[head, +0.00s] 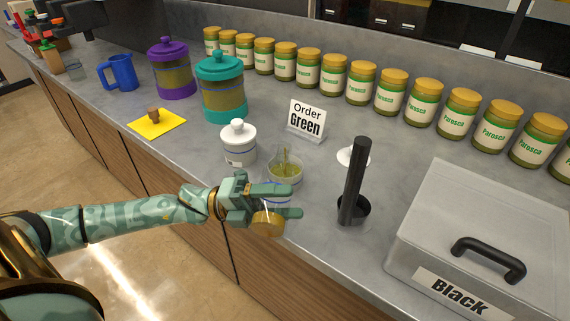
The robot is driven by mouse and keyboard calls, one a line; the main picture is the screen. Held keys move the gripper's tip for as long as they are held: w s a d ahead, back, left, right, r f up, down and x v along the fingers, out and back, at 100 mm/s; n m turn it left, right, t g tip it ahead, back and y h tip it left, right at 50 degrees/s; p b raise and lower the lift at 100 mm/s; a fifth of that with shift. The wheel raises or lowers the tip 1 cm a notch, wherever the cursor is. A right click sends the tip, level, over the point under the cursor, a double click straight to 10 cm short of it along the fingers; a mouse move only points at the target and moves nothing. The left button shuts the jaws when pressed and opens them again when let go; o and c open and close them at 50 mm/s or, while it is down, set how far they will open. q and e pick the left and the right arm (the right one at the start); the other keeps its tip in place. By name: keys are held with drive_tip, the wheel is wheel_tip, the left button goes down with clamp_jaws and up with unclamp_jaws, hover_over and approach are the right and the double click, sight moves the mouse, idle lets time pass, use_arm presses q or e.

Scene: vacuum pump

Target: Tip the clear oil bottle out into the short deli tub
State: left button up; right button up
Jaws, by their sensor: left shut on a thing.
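My left gripper (294,201) is shut on a clear vessel with amber contents, which I take to be the oil bottle (268,224). The amber end shows below the fingers, on the near side; the rest is mostly hidden by them. A short clear tub (285,174) with yellow-green liquid in it stands just beyond the fingers. The vessel's upper end lies near the tub's near side; I cannot tell whether they touch or whether any liquid is running. My right gripper is not in view.
A white lidded jar (238,145) stands close left of the tub. An Order Green sign (307,120) is behind it. A black upright tube (354,185) and a grey box marked Black (490,225) are to the right. Several Parosca jars (361,84) line the back.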

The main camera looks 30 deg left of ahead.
use_arm(q)
drive_tip(key=shift+f+n+t+p, duration=0.3)
drive_tip(key=shift+f+n+p, duration=0.1)
drive_tip(key=shift+n, duration=0.6)
drive_tip(key=shift+w+r+p, duration=0.1)
drive_tip(key=shift+r+p, duration=0.15)
drive_tip(key=shift+p, duration=0.05)
drive_tip(key=shift+r+n+p, duration=0.25)
drive_tip(key=shift+n+p, duration=0.1)
drive_tip(key=shift+n, duration=0.15)
drive_tip(key=shift+f, duration=0.1)
